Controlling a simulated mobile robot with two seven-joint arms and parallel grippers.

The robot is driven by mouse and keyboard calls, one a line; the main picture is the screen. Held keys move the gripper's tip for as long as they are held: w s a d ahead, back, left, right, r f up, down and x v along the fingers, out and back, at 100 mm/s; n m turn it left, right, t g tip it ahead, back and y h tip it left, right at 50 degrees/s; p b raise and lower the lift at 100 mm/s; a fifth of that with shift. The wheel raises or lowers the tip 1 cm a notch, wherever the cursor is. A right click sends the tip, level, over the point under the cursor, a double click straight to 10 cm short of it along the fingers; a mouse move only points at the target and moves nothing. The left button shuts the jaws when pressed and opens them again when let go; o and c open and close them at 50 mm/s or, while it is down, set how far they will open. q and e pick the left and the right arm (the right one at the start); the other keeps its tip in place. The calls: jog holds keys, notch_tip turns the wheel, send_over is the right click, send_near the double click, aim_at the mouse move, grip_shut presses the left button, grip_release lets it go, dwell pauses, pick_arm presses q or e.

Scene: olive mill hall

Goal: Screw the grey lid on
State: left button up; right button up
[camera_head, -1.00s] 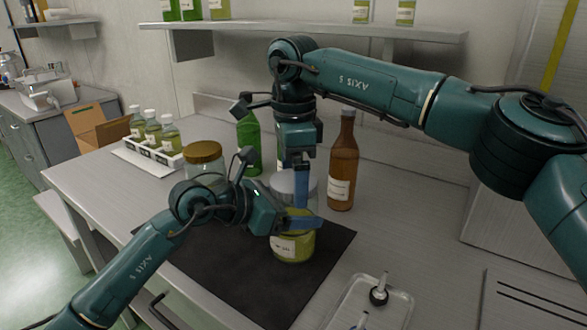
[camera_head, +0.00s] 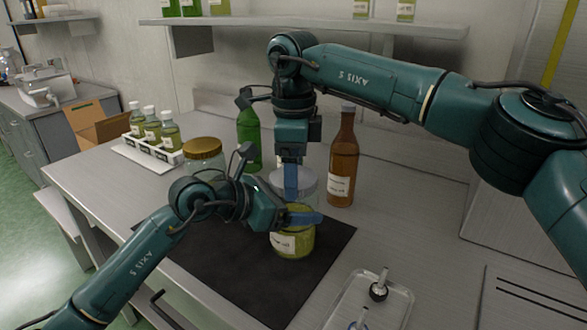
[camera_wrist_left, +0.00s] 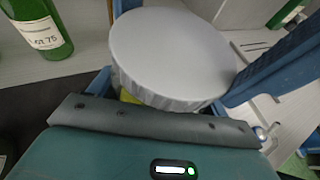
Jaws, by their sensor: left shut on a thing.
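A glass jar (camera_head: 295,243) with yellow-green contents and a white label stands on the dark mat (camera_head: 215,265). My left gripper (camera_head: 300,219) is shut on the jar's upper part from the left. The grey lid (camera_head: 308,183) is above the jar, partly hidden by a finger of my right gripper (camera_head: 293,182), which reaches down from above. In the left wrist view the round lid (camera_wrist_left: 175,50) is seen from above, with blue fingers on either side. Whether the right fingers press on the lid, and how the lid sits on the rim, I cannot tell.
A brown bottle (camera_head: 342,165) stands close to the right of the lid. A green bottle (camera_head: 248,140) and a gold-lidded jar (camera_head: 204,155) stand behind left. A rack of small bottles (camera_head: 150,150) is farther left. A clear tray (camera_head: 345,305) lies at front right.

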jog(key=o, duration=1.1)
jog(key=shift+r, duration=2.3)
jog(key=shift+o, duration=0.2)
notch_tip(320, 180, up, 8)
jog(key=shift+f, duration=0.25)
pick_arm(q)
jog(key=o, duration=1.9)
jog(key=shift+r, duration=0.1)
